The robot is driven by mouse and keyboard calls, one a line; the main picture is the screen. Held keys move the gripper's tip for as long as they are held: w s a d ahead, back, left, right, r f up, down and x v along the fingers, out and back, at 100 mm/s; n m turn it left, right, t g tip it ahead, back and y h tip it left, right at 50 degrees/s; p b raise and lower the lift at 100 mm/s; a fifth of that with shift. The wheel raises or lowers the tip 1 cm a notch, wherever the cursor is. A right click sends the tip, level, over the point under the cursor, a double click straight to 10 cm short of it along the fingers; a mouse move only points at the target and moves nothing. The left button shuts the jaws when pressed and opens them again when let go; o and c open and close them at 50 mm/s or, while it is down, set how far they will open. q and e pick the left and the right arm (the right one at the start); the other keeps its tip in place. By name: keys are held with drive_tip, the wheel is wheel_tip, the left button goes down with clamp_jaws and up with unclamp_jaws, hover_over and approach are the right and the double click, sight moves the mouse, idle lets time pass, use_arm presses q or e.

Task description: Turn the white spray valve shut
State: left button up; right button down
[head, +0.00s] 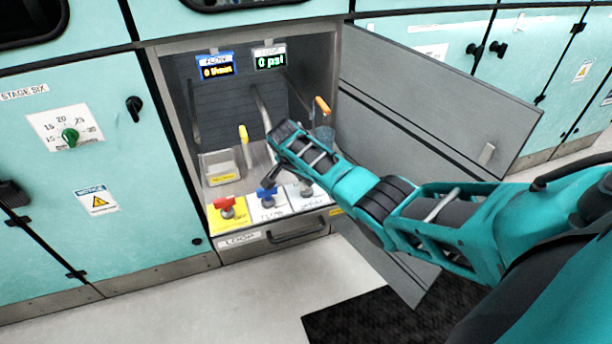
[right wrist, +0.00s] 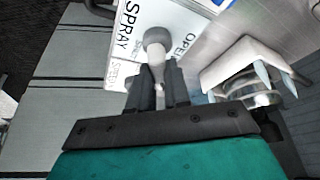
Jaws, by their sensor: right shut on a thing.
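The white spray valve (right wrist: 155,38) shows in the right wrist view, its rounded grey-white knob and narrow handle standing over a white plate marked SPRAY and OPEN (right wrist: 182,17). My right gripper (right wrist: 159,88) is shut on the valve's handle, with a dark finger on each side of it. In the head view my right arm reaches in from the right and partly covers the valve (head: 306,189), which stands at the right end of the valve row. My left gripper is not in view.
A red valve (head: 227,204) and a blue valve (head: 267,193) stand to the left. The cabinet's grey door (head: 440,105) hangs open on the right. Displays (head: 217,68) read zero. A white holder (right wrist: 240,65) is close to the right of my fingers.

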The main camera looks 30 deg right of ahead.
drive_tip(key=m+b, duration=0.1)
drive_tip(key=m+g, duration=0.1)
drive_tip(key=m, duration=0.1)
drive_tip(key=shift+a+f+b, duration=0.15)
drive_tip(key=shift+f+b, duration=0.2)
drive_tip(key=shift+m+g+b, duration=0.6)
drive_tip(key=shift+m+b, duration=0.35)
drive_tip(key=shift+m, duration=0.15)
drive_tip(key=shift+w+r+m+g+b, duration=0.1)
drive_tip(key=shift+m+g+b, duration=0.2)
drive_tip(key=shift+m+b, duration=0.6)
drive_tip(key=c, duration=1.1)
unclamp_jaws()
drive_tip(key=shift+r, duration=0.1)
